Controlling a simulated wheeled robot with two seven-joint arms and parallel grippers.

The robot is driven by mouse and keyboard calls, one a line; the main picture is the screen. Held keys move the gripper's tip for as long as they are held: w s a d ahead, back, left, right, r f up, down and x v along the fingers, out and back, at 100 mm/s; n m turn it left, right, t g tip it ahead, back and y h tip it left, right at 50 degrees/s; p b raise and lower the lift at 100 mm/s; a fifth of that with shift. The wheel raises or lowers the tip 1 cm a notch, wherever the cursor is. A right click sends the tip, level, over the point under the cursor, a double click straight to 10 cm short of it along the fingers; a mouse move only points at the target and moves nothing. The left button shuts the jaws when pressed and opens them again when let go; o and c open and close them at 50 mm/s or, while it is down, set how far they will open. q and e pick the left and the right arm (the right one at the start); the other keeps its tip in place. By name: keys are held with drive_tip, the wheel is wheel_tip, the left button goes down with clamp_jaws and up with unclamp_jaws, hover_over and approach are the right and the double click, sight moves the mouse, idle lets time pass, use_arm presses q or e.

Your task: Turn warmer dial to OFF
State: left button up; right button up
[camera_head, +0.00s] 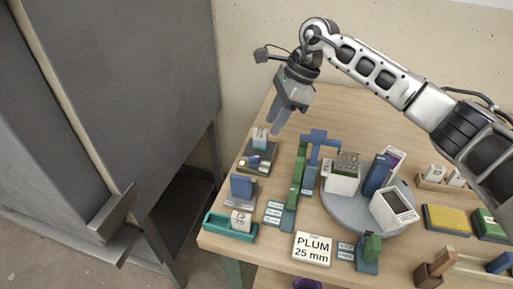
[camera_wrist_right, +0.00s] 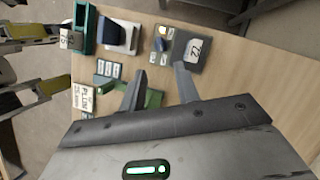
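The likely warmer is a small dark unit (camera_head: 262,168) at the table's left rear edge. A blue knob (camera_head: 254,161), apparently its dial, sits on its front part. A pale block stands behind the knob. In the right wrist view the dark unit (camera_wrist_right: 184,62) carries a white "72" label, and the blue knob (camera_wrist_right: 159,45) is beside small pale tags; its setting is too small to read. My right gripper (camera_head: 277,131) is open and empty, pointing down above and slightly right of the unit. Its fingers (camera_wrist_right: 160,88) are apart in the wrist view.
A teal tray (camera_head: 216,229) and a blue block on a grey base (camera_head: 240,190) stand in front of the unit. A round grey turntable (camera_head: 345,213) holds several containers. The table behind is clear.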

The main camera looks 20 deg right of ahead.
sight(255, 156)
drive_tip(key=p+x, duration=0.1)
drive_tip(key=x, duration=0.9)
drive_tip(key=shift+w+a+f, duration=0.1)
drive_tip(key=shift+a+f, duration=0.1)
drive_tip(key=shift+f, duration=0.1)
clamp_jaws()
